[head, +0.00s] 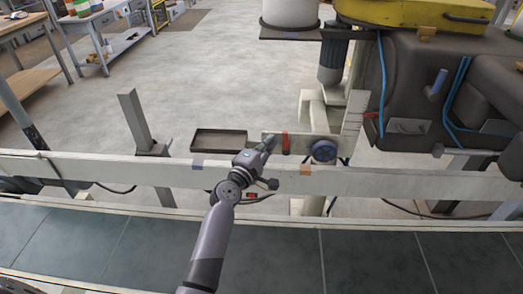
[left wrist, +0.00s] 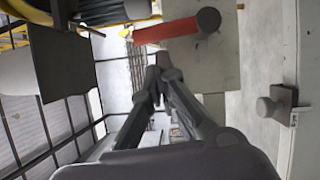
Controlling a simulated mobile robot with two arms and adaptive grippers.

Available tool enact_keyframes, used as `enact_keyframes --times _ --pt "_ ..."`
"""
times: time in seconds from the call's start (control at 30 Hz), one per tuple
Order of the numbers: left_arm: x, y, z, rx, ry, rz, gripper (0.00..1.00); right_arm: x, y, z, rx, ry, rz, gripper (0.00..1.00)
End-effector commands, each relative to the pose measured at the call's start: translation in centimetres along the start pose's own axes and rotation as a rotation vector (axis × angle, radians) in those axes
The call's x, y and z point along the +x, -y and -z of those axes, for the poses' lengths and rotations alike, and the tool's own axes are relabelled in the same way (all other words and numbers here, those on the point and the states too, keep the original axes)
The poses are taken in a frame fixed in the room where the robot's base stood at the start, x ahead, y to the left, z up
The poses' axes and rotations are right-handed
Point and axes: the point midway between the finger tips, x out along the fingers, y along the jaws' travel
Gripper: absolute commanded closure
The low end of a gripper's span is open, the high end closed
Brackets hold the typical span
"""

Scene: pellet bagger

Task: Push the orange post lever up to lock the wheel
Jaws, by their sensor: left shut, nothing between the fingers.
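The orange-red lever (head: 285,143) shows as a short narrow bar on the pale plate behind the long front rail, just left of a dark blue round wheel (head: 324,151). In the left wrist view the lever (left wrist: 166,31) lies across the top, with a grey round piece (left wrist: 208,19) at its right end. My left gripper (head: 271,142) reaches over the rail, close to the lever's left side. Its fingers (left wrist: 160,72) are shut and empty, below the lever in the wrist picture, with a gap visible there. My right gripper is out of view.
The long pale rail (head: 420,184) runs across in front, under my left arm. A shallow dark tray (head: 219,142) sits left of the gripper, and a grey upright post (head: 134,121) farther left. A dark machine housing (head: 410,90) with blue hoses stands at right.

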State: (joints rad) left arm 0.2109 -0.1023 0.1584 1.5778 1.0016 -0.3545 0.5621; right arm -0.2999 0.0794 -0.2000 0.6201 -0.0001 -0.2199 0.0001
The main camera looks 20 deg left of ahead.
Motion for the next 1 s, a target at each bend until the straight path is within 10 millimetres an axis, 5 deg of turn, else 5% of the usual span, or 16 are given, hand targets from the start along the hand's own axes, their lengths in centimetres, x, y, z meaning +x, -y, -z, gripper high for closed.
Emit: enact_keyframes --times 0.5,0.8,1.0 --pt "1.1 0.0 0.0 0.002 0.001 0.002 1.00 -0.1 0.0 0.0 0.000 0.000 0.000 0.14" --pt "1.5 -0.9 -1.3 0.091 0.001 0.046 1.00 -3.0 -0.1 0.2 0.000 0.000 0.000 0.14" --pt "1.6 -0.4 -1.6 0.117 0.003 0.056 1.00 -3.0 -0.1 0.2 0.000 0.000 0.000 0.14"
